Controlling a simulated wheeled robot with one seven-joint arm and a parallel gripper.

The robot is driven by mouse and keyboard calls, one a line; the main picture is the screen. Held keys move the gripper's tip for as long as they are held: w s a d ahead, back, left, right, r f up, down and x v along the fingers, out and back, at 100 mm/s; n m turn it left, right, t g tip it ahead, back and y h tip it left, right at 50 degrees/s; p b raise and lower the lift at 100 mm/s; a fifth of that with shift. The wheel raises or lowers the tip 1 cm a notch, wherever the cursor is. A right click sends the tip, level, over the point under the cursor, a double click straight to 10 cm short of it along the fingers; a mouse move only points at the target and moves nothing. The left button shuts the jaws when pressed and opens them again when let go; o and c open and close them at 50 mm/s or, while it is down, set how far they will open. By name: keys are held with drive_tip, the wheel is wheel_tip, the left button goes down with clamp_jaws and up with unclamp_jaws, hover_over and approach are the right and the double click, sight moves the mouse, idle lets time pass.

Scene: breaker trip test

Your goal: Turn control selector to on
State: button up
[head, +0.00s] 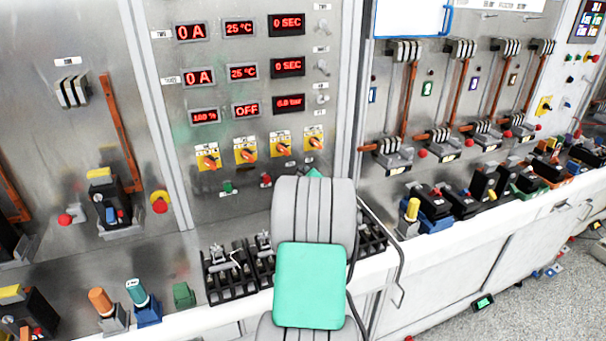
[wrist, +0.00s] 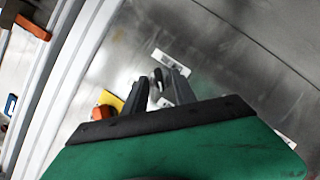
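On the centre panel in the head view, a row of orange rotary selectors on yellow plates (head: 245,152) sits below the red displays, one of which reads OFF (head: 246,110). I cannot read which is the control selector. My gripper (wrist: 158,78) is open, its two dark fingers apart near the panel. An orange knob on a yellow plate (wrist: 105,108) is just left of the fingers in the wrist view. In the head view my fingers are hidden behind my arm.
Small silver toggles (head: 322,67) line the panel's right side. Green (head: 228,187) and red (head: 266,180) buttons sit below the selectors. A counter with black racks (head: 228,282) runs below. Breakers with orange bars (head: 410,98) fill the right panel.

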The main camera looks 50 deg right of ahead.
drive_tip(key=shift+c, duration=0.4)
clamp_jaws()
